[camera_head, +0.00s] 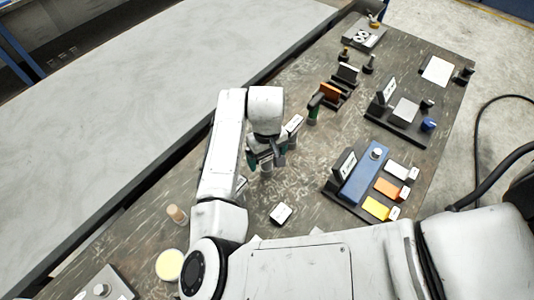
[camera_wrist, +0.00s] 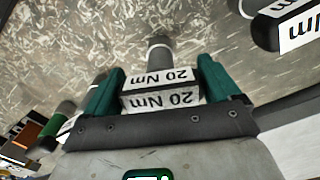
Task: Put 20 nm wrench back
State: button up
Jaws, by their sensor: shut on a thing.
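My gripper (camera_wrist: 158,84) has green fingers on either side of a piece with a white 20 Nm label. This is the 20 Nm wrench (camera_wrist: 160,77), and the gripper is shut on it. A second 20 Nm label (camera_wrist: 160,99) shows right beside the first; I cannot tell whether it belongs to the wrench or to a stand. A grey cylindrical part (camera_wrist: 159,50) extends beyond the labels, over the table. In the head view my gripper (camera_head: 266,160) is low over the middle of the dark table, and the arm hides most of the wrench.
Another Nm-labelled piece (camera_wrist: 292,30) stands close at the right in the wrist view. A green-ended piece (camera_head: 315,104) stands beyond my gripper.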

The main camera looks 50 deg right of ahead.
jog(key=shift+f, duration=0.1)
jog(key=o, duration=1.1)
notch_tip(320, 180, up, 12)
jog(key=shift+r+b, duration=0.15)
jog(key=shift+b, duration=0.65)
